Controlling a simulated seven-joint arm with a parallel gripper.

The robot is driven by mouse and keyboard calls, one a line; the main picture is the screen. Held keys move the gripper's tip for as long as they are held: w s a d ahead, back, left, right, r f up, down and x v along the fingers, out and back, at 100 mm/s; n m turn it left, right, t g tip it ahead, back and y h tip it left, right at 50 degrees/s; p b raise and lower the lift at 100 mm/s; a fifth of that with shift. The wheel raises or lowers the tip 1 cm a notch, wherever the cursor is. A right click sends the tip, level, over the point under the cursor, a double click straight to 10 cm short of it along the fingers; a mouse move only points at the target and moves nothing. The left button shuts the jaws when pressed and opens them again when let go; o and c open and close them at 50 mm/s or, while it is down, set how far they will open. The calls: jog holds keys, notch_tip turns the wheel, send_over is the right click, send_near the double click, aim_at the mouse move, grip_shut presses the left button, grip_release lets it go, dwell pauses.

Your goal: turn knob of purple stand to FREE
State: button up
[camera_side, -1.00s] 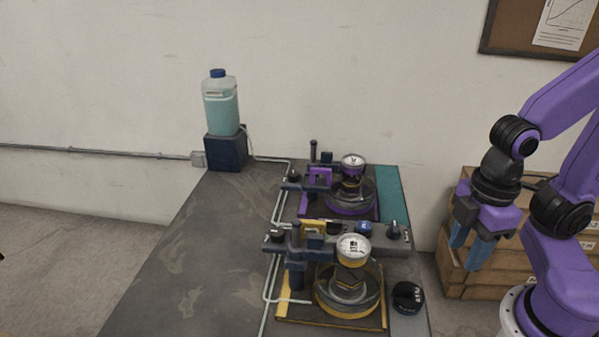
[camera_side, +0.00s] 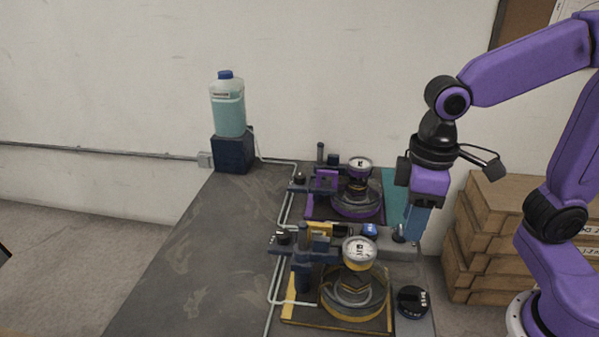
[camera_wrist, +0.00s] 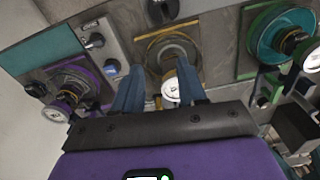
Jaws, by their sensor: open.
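The purple stand (camera_side: 357,207) is at the back of the bench, with a round purple ring and a white dial on top. It also shows at the left of the wrist view (camera_wrist: 75,85). A black knob (camera_wrist: 36,88) is beside it there. Another dark knob (camera_side: 399,234) is on the grey panel between the purple and yellow stands, also in the wrist view (camera_wrist: 95,42). I cannot read any marking or tell which knob is the stand's. My gripper (camera_side: 412,226) points down near the panel knob, partly covering that area. Its blue fingers (camera_wrist: 158,80) are apart and empty.
The yellow stand (camera_side: 290,310) is in front, with a black knob (camera_side: 412,300) at its right. A green stand (camera_wrist: 282,35) shows in the wrist view. A blue button (camera_side: 370,229) is on the panel. A bottle (camera_side: 228,105) stands at the back left. The bench's left side is clear.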

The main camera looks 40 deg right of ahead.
jog(key=w+a+r+m, duration=0.3)
jog(key=w+a+m, duration=0.1)
jog(key=w, duration=0.5)
notch_tip(320, 180, up, 6)
jog(key=m, duration=1.4)
send_over(299, 176)
notch_tip(299, 176, down, 18)
jog(key=shift+s+r, duration=0.1)
grip_shut()
